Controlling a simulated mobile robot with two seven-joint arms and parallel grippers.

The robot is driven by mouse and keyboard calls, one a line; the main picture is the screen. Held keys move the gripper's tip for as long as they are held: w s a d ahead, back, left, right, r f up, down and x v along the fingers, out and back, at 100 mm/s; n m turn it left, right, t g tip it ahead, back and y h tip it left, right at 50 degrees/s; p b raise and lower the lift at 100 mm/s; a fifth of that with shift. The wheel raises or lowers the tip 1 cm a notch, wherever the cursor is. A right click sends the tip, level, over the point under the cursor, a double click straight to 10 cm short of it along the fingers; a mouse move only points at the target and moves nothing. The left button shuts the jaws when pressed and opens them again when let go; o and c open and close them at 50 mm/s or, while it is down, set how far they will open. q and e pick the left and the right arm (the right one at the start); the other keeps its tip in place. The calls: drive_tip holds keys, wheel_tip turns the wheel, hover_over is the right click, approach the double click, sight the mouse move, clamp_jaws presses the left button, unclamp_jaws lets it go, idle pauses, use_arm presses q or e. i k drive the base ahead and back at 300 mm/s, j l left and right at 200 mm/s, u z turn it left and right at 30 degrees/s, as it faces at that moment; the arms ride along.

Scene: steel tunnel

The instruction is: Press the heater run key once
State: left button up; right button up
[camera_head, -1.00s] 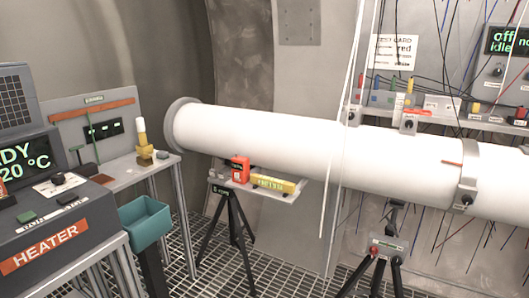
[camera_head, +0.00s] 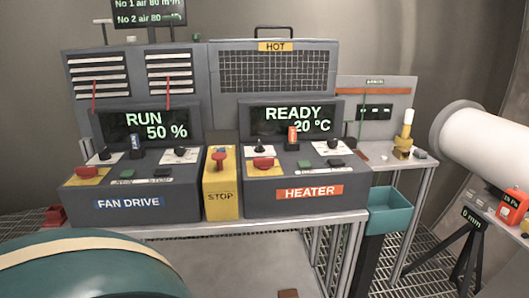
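The heater console (camera_head: 292,188) is a dark grey sloped box with an orange HEATER label (camera_head: 308,192). Its display (camera_head: 293,119) reads READY, 20 °C. On the slope, a small green key (camera_head: 304,164) and a darker key (camera_head: 336,162) sit side by side above a label strip too small to read. A red mushroom button (camera_head: 263,162) is at their left. An orange-red upright piece (camera_head: 292,136) and dark knobs (camera_head: 333,143) stand behind the keys. Neither of my grippers is in view.
Left of the heater are a yellow STOP box (camera_head: 220,195) with a red button and the fan drive console (camera_head: 130,192), showing RUN, 50 %. A teal bin (camera_head: 389,218) hangs at right, near a white tube (camera_head: 490,145). A rounded teal body (camera_head: 85,268) fills the lower left.

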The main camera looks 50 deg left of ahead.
sight(306, 164)
drive_tip(key=u, duration=1.3)
